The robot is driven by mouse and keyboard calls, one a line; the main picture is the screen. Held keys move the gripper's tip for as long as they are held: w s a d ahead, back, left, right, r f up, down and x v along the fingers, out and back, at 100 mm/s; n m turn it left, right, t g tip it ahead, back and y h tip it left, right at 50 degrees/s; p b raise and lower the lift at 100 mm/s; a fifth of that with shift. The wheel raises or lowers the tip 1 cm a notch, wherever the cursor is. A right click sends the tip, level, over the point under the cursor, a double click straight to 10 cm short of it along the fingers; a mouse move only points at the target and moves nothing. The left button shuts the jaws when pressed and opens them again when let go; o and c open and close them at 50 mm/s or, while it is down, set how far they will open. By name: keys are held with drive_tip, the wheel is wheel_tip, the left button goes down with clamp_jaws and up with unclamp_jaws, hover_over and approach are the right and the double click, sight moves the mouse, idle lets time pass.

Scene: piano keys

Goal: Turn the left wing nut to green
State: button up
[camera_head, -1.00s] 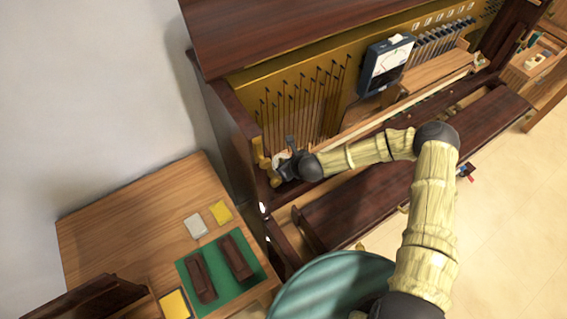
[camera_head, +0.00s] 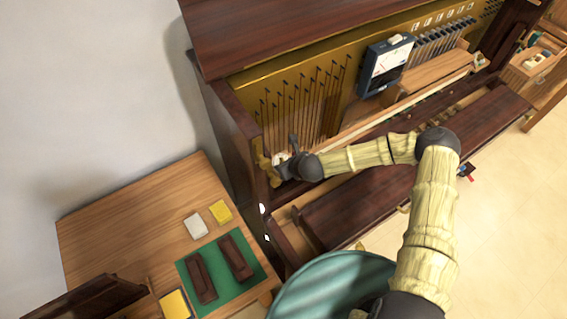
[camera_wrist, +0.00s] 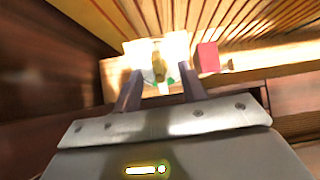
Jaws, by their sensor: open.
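The brass wing nut (camera_wrist: 158,66) shows in the wrist view, in front of a pale plate (camera_wrist: 176,46) with a small green patch low on it. My gripper (camera_wrist: 162,80) is open, with one finger on each side of the wing nut. I cannot tell whether either finger touches it. In the head view my gripper (camera_head: 285,160) is at the left end of the open piano (camera_head: 232,108), beside a brass bracket (camera_head: 262,160). My wrist mostly hides the wing nut there.
A red block (camera_wrist: 208,57) is just right of the plate. The piano's strings (camera_head: 300,105) rise behind my gripper, and the dark left side wall is close. A blue meter (camera_head: 386,65) stands farther right. A wooden table (camera_head: 130,215) is at lower left.

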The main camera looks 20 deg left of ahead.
drive_tip(key=p+v, duration=0.7)
drive_tip(key=v, duration=0.4)
idle(1.3)
idle(0.5)
drive_tip(key=s+d+r+n+g+h+b, duration=0.15)
drive_tip(key=d+r+n, duration=0.25)
drive_tip(key=d+n, duration=0.4)
drive_tip(key=d+r+n+g+h+b, duration=0.1)
drive_tip(key=d+r+n+h+b, duration=0.1)
drive_tip(key=d+r+n, duration=0.6)
drive_tip(key=s+d+r+n+h+b, duration=0.2)
drive_tip(key=s+d+r+n+b, duration=0.1)
drive_tip(key=s+d+r+n, duration=0.6)
drive_tip(key=shift+d+r+n+h, duration=0.4)
drive_tip(key=shift+d+r, duration=0.15)
drive_tip(key=shift+d, duration=0.1)
